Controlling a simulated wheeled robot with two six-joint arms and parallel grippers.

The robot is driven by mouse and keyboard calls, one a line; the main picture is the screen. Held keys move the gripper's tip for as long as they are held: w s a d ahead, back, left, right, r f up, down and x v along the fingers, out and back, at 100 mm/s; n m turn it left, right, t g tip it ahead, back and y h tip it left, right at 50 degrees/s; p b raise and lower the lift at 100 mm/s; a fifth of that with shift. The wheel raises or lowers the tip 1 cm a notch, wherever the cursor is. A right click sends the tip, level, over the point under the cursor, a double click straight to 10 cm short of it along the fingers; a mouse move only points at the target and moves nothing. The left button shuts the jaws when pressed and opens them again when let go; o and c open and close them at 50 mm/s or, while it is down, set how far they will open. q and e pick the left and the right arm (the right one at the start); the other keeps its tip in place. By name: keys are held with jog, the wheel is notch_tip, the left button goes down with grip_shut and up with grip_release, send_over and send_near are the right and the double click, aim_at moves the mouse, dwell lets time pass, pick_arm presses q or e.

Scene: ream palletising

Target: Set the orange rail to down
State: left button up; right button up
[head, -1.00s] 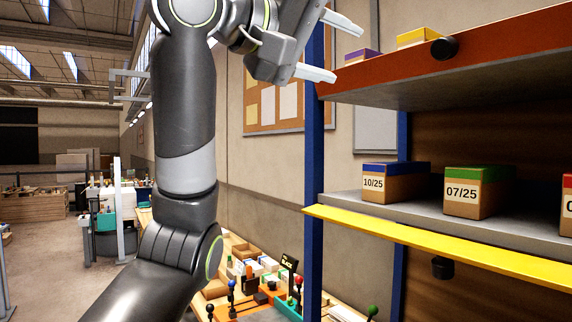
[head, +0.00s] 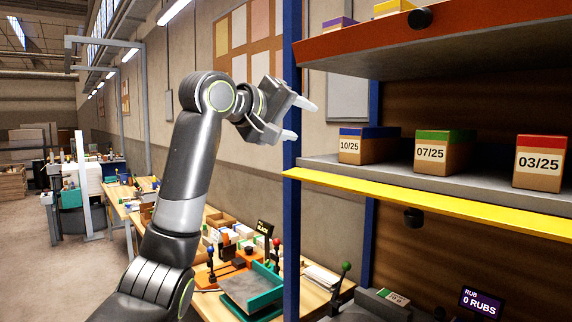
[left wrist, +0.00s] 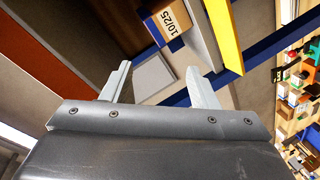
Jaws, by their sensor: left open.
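The orange rail (head: 350,42) runs along the front of the upper shelf in the head view, with a black knob (head: 420,18) on it. It also crosses the upper left of the left wrist view (left wrist: 48,52). I cannot tell whether it is set up or down. My left gripper (head: 303,120) is open and empty. In the head view its fingers point right, by the blue shelf post, below the rail's left end. The two spread fingers also show in the left wrist view (left wrist: 158,68). My right gripper is not in view.
A yellow rail (head: 430,200) with a black knob below it fronts the lower shelf. Labelled boxes stand there: 10/25 (head: 362,148), 07/25 (head: 443,153), 03/25 (head: 540,165). The blue post (head: 291,200) stands close to my left fingers. A cluttered bench is below.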

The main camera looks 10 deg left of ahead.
pick_arm(q)
jog(key=w+a+f, duration=0.1)
jog(key=w+f, duration=0.1)
jog(key=f, duration=0.2)
jog(key=w+a+f+y, duration=0.1)
jog(key=w+f, duration=0.2)
jog(key=f, duration=0.2)
jog(key=shift+a+n, duration=0.25)
jog(key=shift+n, duration=0.15)
jog(key=shift+w, duration=0.1)
